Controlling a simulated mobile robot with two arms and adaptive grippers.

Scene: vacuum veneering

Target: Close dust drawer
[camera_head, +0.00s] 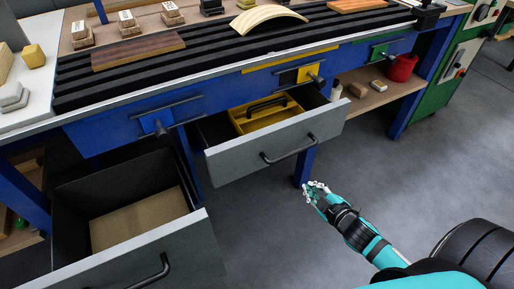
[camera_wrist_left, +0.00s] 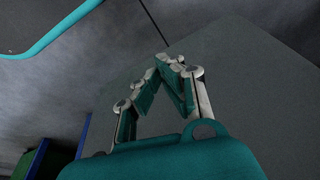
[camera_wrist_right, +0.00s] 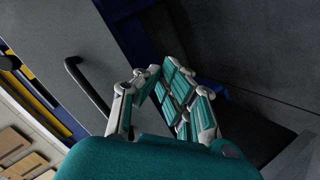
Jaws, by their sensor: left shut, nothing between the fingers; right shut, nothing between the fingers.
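Two grey-fronted drawers stand open under the blue bench. The upper drawer (camera_head: 230,166) has a black bar handle (camera_head: 290,150) and holds a yellow tray (camera_head: 240,124). The lower-left drawer (camera_head: 190,248) is deep and black inside, with a flat brown panel (camera_head: 135,222) on its bottom. No label tells which is the dust drawer. My right gripper (camera_head: 316,190) is shut and empty, low in front of the upper drawer and apart from it. In the right wrist view its fingers (camera_wrist_right: 168,82) are beside a black handle (camera_wrist_right: 88,85). My left gripper (camera_wrist_left: 170,75) is shut and empty, outside the head view.
The bench top carries a black ribbed bed (camera_head: 215,65), a brown board (camera_head: 138,51) and a curved pale veneer (camera_head: 267,18). A lower shelf (camera_head: 365,100) holds a red container (camera_head: 402,67). Blue legs (camera_head: 305,165) stand below the bench. Grey floor is clear at centre right.

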